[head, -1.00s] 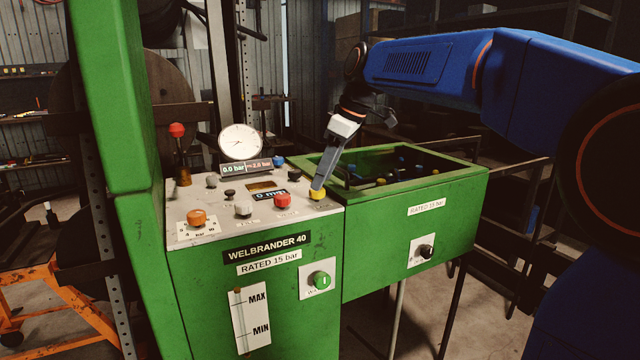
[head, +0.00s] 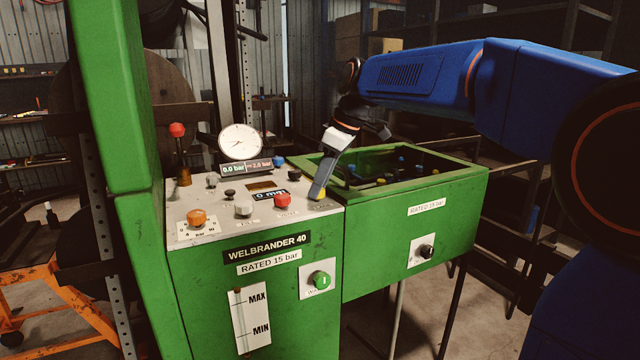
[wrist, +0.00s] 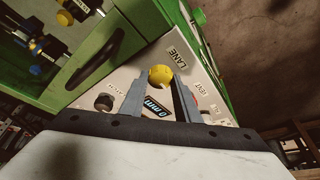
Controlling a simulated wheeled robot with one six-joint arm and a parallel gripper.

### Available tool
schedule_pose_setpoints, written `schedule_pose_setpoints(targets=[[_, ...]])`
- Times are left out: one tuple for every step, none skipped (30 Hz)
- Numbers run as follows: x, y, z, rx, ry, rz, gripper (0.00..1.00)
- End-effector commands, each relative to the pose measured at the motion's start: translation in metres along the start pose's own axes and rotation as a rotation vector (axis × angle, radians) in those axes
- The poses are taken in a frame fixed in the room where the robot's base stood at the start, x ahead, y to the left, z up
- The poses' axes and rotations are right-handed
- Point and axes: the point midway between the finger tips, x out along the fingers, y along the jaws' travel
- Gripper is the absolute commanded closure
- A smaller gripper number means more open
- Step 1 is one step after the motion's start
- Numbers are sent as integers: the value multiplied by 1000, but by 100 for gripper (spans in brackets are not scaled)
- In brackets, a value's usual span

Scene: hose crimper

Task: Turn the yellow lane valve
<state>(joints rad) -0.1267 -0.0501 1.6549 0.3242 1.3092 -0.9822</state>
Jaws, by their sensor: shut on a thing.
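The yellow lane valve (wrist: 161,76) is a round knob beside the LANE label on the pale panel top. In the wrist view it sits between the tips of my gripper (wrist: 157,90), which is shut on it. In the head view my gripper (head: 318,190) reaches down to the panel's right corner. Most of the yellow knob (head: 322,194) is hidden behind the fingers there.
The red knob (head: 282,201), orange knob (head: 197,217) and blue knob (head: 278,161) stand on the same panel. A round gauge (head: 240,141) rises behind them. An open green bin (head: 420,205) adjoins on the right. A red-topped lever (head: 178,131) stands at the left.

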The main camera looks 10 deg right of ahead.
Motion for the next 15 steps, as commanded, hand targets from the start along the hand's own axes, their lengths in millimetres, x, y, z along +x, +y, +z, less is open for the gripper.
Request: schedule_pose_setpoints(targets=[[0,0,0,5,0,3,93],[0,0,0,11,0,5,93],[0,0,0,19,0,8,93],[0,-1,0,27,-1,12,93],[0,-1,0,37,-1,16,93],[0,-1,0,52,0,23,93],[0,-1,0,66,0,29,93],[0,-1,-1,80,1,35,93],[0,-2,-1,103,1,44,93],[0,-2,0,122,0,52,93],[0,-2,0,142,0,61,93],[0,-2,0,171,1,73,93],[0,-3,0,194,1,82,93],[0,-3,0,217,0,92,93],[0,-3,-1,251,1,106,93]])
